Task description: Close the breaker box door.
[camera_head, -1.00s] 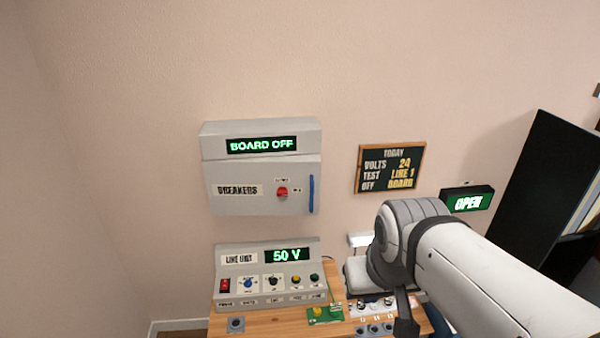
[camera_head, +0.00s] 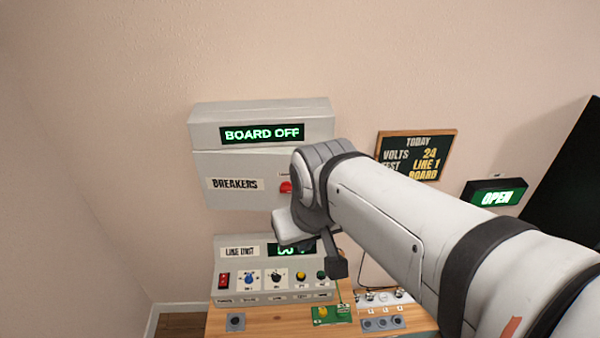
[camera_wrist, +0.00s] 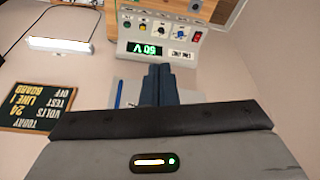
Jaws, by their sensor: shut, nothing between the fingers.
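The grey breaker box carries a lit BOARD OFF display (camera_head: 262,134) on its top part. Its door (camera_head: 232,168), labelled BREAKERS, hangs below, and the frames do not clearly show whether any gap is left. A red knob (camera_head: 286,187) shows on the door beside my arm. My arm hides the door's right side and blue handle in the head view. The blue handle (camera_wrist: 119,95) shows in the wrist view, left of my gripper (camera_wrist: 161,72). My gripper is shut and empty, in front of the box; whether it touches the door cannot be told.
The line unit (camera_head: 235,275) stands below the box on a wooden bench (camera_head: 275,322), with a green circuit board (camera_head: 325,316) in front. The wall left of the box is clear.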

